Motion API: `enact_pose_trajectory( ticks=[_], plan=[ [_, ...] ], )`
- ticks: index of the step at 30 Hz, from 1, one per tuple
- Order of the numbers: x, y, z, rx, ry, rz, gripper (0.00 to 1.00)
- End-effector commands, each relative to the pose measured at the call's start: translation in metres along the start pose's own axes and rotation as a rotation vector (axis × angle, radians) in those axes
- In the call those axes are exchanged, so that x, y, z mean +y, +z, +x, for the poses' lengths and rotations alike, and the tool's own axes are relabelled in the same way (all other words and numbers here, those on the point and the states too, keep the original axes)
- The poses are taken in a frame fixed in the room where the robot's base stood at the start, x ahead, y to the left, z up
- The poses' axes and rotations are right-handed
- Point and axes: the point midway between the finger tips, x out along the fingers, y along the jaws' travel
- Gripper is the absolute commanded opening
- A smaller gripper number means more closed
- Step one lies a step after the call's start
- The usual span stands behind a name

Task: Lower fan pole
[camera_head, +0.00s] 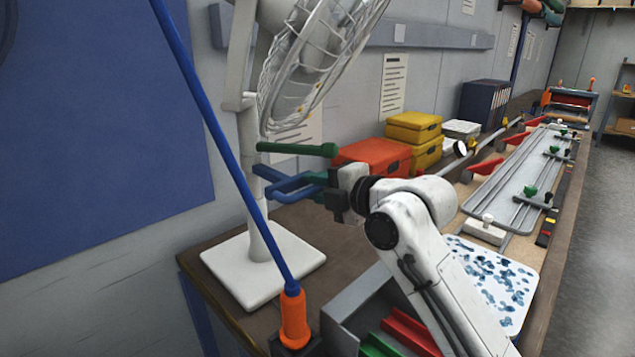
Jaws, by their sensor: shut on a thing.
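The white fan pole (250,165) stands upright on a square white base (285,268) on the table. The white wire-caged fan head (305,75) is at its top, partly cut off by the picture's upper edge. My gripper (264,182) reaches in from the right, its blue fingers level with the pole below the head. It is shut on the pole, though the exact contact is hard to see. A green bar (297,149) runs from the pole to the right, just above my fingers; I cannot tell what it is fixed to.
A blue rod in an orange holder (294,318) slants in front of the base. A grey tray (355,305) with red and green pieces is at the front. Red (372,156) and yellow (414,128) boxes stand behind my arm. A wall is close behind the fan.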

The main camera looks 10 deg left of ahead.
Motion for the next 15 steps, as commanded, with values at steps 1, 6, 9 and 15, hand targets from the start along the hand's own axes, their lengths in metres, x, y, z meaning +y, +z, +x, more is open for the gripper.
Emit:
enact_pose_trajectory(
  ticks=[1,6,9,15],
  plan=[
    [-0.025,0.001,0.005,0.0,-0.011,0.009,0.0],
    [-0.049,0.001,0.01,-0.001,-0.01,0.008,0.0],
    [-0.056,0.001,0.011,-0.001,-0.009,0.007,0.0],
    [-0.057,0.002,0.012,-0.001,-0.007,0.006,0.0]
  ],
)
